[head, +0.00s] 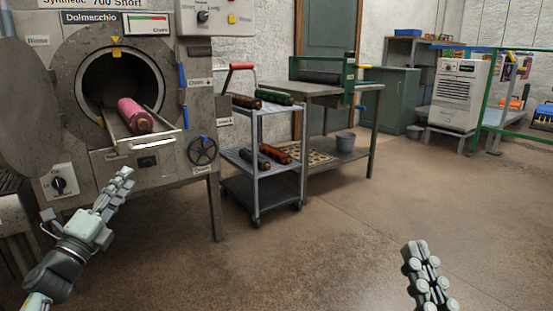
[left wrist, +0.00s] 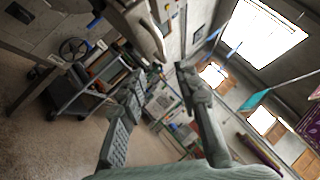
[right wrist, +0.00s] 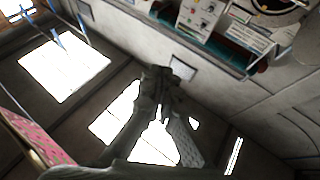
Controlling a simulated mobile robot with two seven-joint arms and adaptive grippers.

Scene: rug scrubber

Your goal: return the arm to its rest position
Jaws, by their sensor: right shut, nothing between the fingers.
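My left arm (head: 60,265) comes in from the lower left in the head view. Its gripper (head: 124,175) points up in front of the grey machine, apart from it. In the left wrist view the two fingers (left wrist: 168,72) stand apart with nothing between them. My right gripper (head: 410,248) is at the lower right of the head view, pointing up over bare floor. In the right wrist view its fingers (right wrist: 160,75) meet at the tips and hold nothing.
The grey machine (head: 195,90) at the left has a pink roll (head: 134,115) on its pulled-out tray (head: 165,138). A trolley (head: 262,200) with several rolls and a work table (head: 330,97) stand behind. The floor at the centre and right is clear.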

